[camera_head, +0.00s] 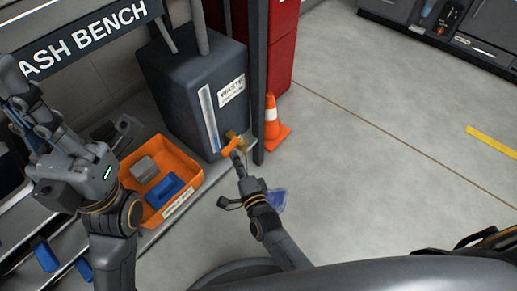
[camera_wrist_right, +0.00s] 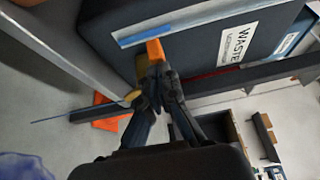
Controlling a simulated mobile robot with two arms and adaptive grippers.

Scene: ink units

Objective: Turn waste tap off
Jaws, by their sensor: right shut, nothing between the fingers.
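The waste tank (camera_head: 190,100) is a dark box with a white label and a pale level strip with blue in its lower part. The waste tap, with an orange handle (camera_head: 229,148) and brass body, sits low on its front. In the right wrist view the orange handle (camera_wrist_right: 155,48) lies just past my fingertips, and the brass part (camera_wrist_right: 133,95) shows beside them. My right gripper (camera_head: 237,158) is shut and empty, close against the handle; touching cannot be told.
An orange tray (camera_head: 188,172) with a grey block (camera_head: 144,168) and a blue block (camera_head: 164,190) stands left of the tap. A traffic cone (camera_head: 272,125) stands right of the bench post (camera_head: 259,80). Open floor lies to the right.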

